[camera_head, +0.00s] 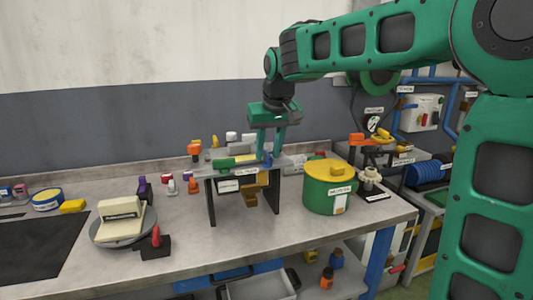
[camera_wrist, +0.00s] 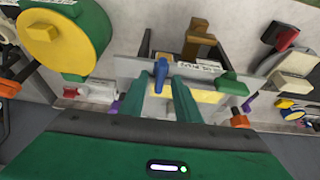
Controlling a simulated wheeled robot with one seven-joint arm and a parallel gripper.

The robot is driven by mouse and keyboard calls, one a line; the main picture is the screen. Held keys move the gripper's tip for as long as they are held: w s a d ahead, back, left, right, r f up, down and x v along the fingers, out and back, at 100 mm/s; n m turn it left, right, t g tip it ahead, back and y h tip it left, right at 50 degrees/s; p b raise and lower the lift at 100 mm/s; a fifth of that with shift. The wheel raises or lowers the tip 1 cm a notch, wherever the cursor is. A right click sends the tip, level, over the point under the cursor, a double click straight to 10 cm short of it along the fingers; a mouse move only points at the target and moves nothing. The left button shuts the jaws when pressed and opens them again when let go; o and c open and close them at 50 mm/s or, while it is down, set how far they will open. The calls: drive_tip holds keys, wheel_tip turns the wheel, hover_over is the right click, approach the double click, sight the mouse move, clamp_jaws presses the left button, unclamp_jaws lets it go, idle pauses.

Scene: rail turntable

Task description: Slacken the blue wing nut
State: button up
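The blue wing nut (camera_wrist: 161,76) sits on the pale top plate of a small stand (camera_head: 212,206). In the head view the wing nut (camera_head: 267,159) is small and partly hidden by the fingers. My gripper (camera_head: 270,150) points down over the stand's top. Its two teal fingers are apart, one on each side of the wing nut. In the wrist view the gripper (camera_wrist: 160,90) shows a gap between the fingers, with the nut near the tips. I cannot tell whether either finger touches it.
A green drum with a yellow lid (camera_head: 327,190) stands close to the right of the stand. A green handle-like part (camera_head: 236,161) lies on the stand's left top. A scale with a cream block (camera_head: 122,222) is at the left. Small colored items line the back.

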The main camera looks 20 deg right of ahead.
drive_tip(key=shift+w+f, duration=0.1)
drive_tip(key=shift+f, duration=0.15)
clamp_jaws()
